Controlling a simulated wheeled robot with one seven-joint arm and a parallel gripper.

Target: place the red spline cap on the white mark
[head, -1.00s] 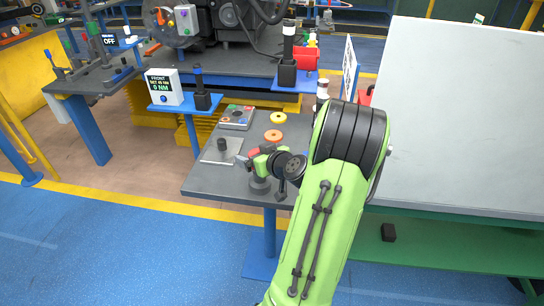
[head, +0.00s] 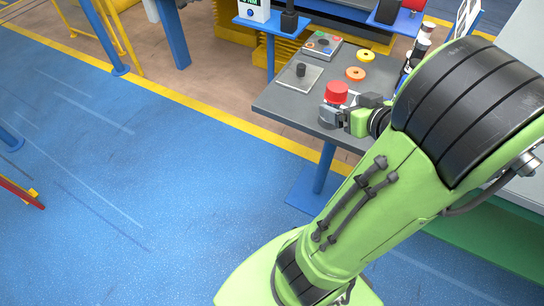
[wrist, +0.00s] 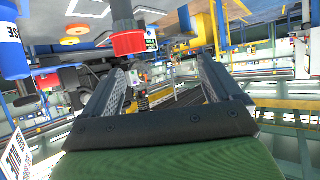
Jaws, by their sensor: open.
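The red spline cap (head: 337,92) stands near the front edge of the dark table, by the end of my arm. In the wrist view the red cap (wrist: 132,43) joins a dark post and lies just off the fingertips, nearer the left finger. My gripper (head: 334,113) is open, with its fingers pointing at the cap. In the wrist view nothing shows held in my gripper (wrist: 162,66). The head view does not show clearly whether the fingers touch the cap.
On the dark table (head: 275,104) are a grey plate (head: 312,80) with a small dark cylinder (head: 300,70), an orange ring (head: 355,74), a yellow ring (head: 366,55) and a button box (head: 323,45). Dark bottles (head: 419,44) stand at the right. The blue floor at left is open.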

